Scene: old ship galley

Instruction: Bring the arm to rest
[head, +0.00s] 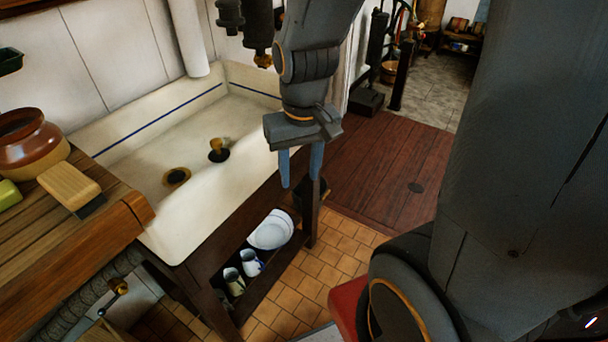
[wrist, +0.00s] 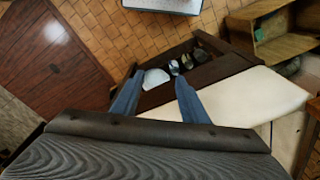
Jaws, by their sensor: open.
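My gripper (head: 301,166) hangs pointing down from my arm in the head view, in front of the right end of the sink. Its two blue fingers are apart with nothing between them. In the wrist view my gripper (wrist: 157,97) also shows open and empty, above the floor and the low shelf. My arm is bent, with its large links filling the right side of the head view.
A white sink (head: 205,205) stands at the left, beside a wooden counter (head: 130,210) with a brown pot (head: 30,145) and a brush (head: 70,187). A low shelf below holds white plates (head: 270,231) and mugs (head: 251,263).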

